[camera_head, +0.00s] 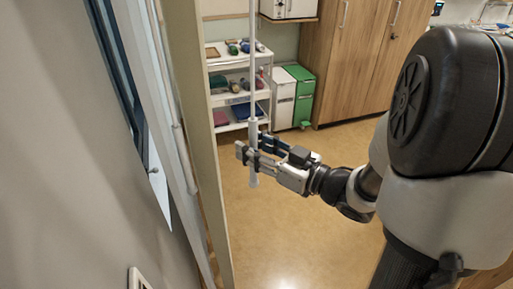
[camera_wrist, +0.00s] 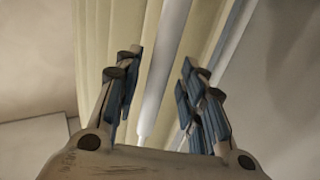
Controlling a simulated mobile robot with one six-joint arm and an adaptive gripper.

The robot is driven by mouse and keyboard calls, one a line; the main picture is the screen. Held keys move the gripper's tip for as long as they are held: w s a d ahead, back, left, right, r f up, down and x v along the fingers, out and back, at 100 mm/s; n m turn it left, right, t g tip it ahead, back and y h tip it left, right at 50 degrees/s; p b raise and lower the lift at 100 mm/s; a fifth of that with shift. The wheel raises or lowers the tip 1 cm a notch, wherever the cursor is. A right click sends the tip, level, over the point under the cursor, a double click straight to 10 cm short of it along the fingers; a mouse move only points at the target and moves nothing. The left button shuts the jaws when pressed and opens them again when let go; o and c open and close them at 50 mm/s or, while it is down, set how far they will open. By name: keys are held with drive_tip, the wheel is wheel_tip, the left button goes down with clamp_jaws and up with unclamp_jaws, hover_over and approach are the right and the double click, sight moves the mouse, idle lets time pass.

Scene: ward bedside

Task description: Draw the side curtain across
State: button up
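A white pull wand (camera_head: 253,60) hangs straight down in the head view, with a thicker grip at its lower end. My gripper (camera_head: 252,154) is at that grip, with one finger on each side of it. In the wrist view the wand (camera_wrist: 162,75) runs between the fingers of my gripper (camera_wrist: 158,88), with a gap showing on both sides, so the gripper is open around it. The cream pleated curtain (camera_wrist: 112,30) hangs in folds behind the wand. In the head view a tall cream strip (camera_head: 205,150) at the left looks like the curtain's edge.
A grey wall (camera_head: 70,150) and a window frame fill the left. A white shelf trolley (camera_head: 222,62) with supplies, a white bin (camera_head: 283,100) and a green bin (camera_head: 304,95) stand behind, beside wooden cupboards (camera_head: 350,60). The floor (camera_head: 300,220) below my gripper is clear.

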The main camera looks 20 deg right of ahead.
drive_tip(key=v, duration=1.2)
idle(0.3)
